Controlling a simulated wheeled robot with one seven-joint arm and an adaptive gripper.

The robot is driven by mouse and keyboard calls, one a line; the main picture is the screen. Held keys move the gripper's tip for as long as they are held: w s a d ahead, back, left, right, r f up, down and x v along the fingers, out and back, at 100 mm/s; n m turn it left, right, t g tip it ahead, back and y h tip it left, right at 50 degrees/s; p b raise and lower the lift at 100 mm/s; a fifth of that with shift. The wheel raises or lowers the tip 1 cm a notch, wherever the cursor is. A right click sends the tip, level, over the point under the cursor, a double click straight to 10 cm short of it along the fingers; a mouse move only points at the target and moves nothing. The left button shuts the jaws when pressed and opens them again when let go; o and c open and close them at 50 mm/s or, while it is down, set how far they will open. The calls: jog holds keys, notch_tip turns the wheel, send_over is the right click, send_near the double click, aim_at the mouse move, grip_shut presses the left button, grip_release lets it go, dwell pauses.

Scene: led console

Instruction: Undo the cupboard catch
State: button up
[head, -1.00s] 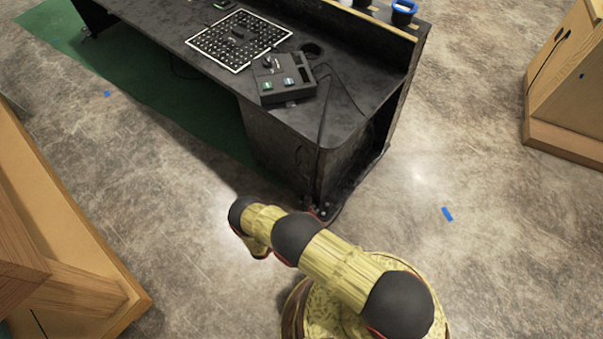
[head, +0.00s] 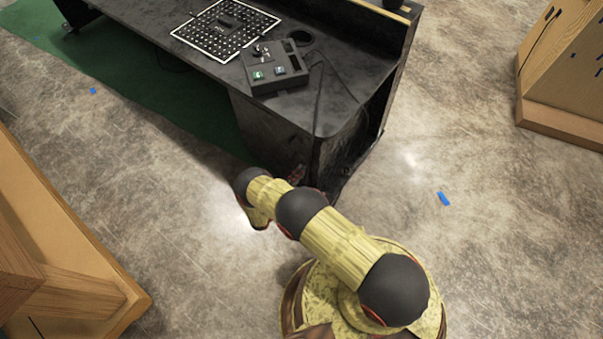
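The black cupboard (head: 270,128) is the closed-looking box under the right end of the black desk. Its front is dark and I cannot make out the catch. My yellow arm with black joints reaches up from the bottom right toward the foot of the cupboard. The arm's far part bends down in front of the cupboard's lower corner. My gripper does not show; the end of the arm is hidden behind or below its own links.
A control box (head: 274,67) with buttons and a perforated white-edged panel (head: 226,30) lie on the desk top (head: 345,75). Wooden furniture stands at left (head: 60,230) and right (head: 565,90). Bare floor (head: 160,190) lies between, with small blue marks.

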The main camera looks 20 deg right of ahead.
jog(key=shift+w+d, duration=0.35)
jog(key=shift+d, duration=0.15)
jog(key=c, duration=0.3)
jog(key=c, duration=0.4)
grip_shut()
